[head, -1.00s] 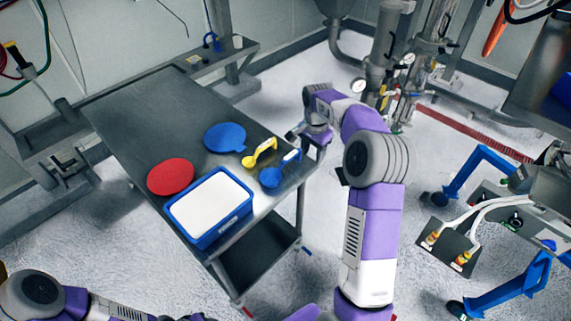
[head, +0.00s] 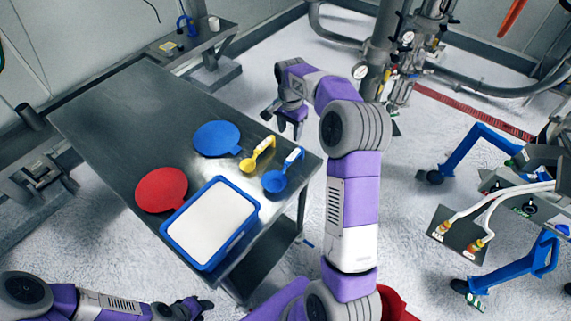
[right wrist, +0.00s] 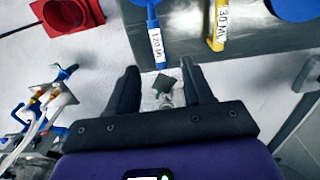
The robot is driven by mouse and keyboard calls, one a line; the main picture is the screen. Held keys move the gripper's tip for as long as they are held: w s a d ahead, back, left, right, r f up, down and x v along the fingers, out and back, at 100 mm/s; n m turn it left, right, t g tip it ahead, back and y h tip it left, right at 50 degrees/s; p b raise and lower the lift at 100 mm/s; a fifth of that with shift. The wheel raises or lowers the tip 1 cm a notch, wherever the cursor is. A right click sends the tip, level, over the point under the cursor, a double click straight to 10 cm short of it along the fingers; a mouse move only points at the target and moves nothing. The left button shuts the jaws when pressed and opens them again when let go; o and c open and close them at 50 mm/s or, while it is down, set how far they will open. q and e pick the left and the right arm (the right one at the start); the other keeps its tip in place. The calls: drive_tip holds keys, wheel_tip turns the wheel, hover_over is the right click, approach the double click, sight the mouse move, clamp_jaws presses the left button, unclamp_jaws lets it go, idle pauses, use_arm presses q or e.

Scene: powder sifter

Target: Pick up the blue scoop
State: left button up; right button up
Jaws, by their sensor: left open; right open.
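The blue scoop (head: 275,182) lies on the metal table, its labelled handle pointing to the far right edge. In the right wrist view its 120 ML handle (right wrist: 155,40) runs down toward the gap between my fingertips. My right gripper (head: 290,132) is open and empty near that table edge, beyond the scoop handles; its fingers also show in the right wrist view (right wrist: 160,72). Contact with the handle is not visible. My left gripper (head: 197,307) is at the bottom of the head view, away from the scoop; it is open, small and partly unclear.
A yellow scoop (head: 250,162) lies close beside the blue one, its 30 ML handle (right wrist: 218,28) parallel. A blue disc (head: 216,138), a red disc (head: 161,190) and a blue-rimmed tray (head: 180,251) of white material share the table (head: 120,115). The table's far left is clear.

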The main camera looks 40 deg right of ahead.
drive_tip(key=f, duration=0.1)
drive_tip(key=b, duration=0.8)
hover_over(292, 157)
drive_tip(key=f, duration=0.7)
drive_tip(key=shift+w+a+f, duration=0.2)
drive_tip(key=shift+a+f, duration=0.15)
drive_tip(key=f, duration=0.2)
drive_tip(key=f+b, duration=0.1)
drive_tip(key=f, duration=0.2)
drive_tip(key=f+b, duration=0.1)
drive_tip(key=f, duration=0.1)
drive_tip(key=shift+s+d+f, duration=0.25)
drive_tip(key=shift+d+f, duration=0.05)
drive_tip(key=shift+r, duration=0.1)
clamp_jaws()
